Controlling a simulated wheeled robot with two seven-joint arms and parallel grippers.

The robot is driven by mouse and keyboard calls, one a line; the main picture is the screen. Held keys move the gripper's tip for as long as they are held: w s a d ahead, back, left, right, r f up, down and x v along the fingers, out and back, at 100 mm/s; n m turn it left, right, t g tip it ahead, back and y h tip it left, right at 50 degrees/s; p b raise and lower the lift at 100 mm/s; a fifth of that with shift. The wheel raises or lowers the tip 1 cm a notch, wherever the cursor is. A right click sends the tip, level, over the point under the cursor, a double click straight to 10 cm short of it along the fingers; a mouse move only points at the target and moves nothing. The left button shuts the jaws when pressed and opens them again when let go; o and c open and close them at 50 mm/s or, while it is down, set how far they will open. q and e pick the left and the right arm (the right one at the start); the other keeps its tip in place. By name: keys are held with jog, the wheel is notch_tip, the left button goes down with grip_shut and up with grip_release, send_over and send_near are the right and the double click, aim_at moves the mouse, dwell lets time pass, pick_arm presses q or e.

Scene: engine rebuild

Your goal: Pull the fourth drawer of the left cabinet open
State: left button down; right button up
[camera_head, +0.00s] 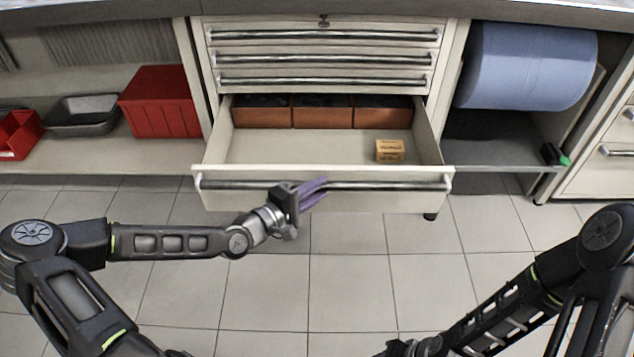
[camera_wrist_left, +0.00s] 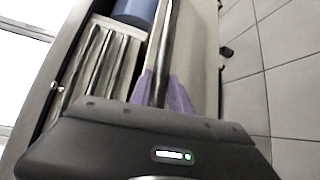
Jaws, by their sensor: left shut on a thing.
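The cabinet's fourth drawer (camera_head: 240,196) is pulled well out, below three shut drawers (camera_head: 320,58). Its metal bar handle (camera_head: 385,187) runs across its front. My left gripper (camera_head: 313,190), with purple fingers, is shut on this handle near its middle. In the left wrist view, the purple fingers (camera_wrist_left: 163,95) sit on both sides of the handle bar (camera_wrist_left: 165,50). My right gripper (camera_head: 405,348) is low at the bottom edge of the head view, away from the cabinet. Its fingers do not show clearly.
Inside the drawer are brown bins (camera_head: 320,112) at the back and a small tan box (camera_head: 389,150) at the right. A red bin (camera_head: 160,101) and grey tray (camera_head: 82,115) stand on the left shelf. A blue roll (camera_head: 525,65) is at the right. The tiled floor (camera_head: 340,270) in front is clear.

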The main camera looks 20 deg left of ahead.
pick_arm(q)
jog(key=shift+s+d, duration=0.2)
jog(key=shift+s, duration=0.45)
pick_arm(e)
jog(key=shift+s+d+r, duration=0.1)
jog(key=shift+s, duration=0.35)
pick_arm(q)
jog(key=c, duration=1.2)
grip_release()
jog(key=p+v, duration=0.1)
jog(key=v, duration=0.6)
jog(key=shift+s+a+p, duration=0.2)
jog(key=shift+s+p, duration=0.1)
pick_arm(e)
jog(key=shift+s+a+r, duration=0.2)
jog(key=shift+r, duration=0.55)
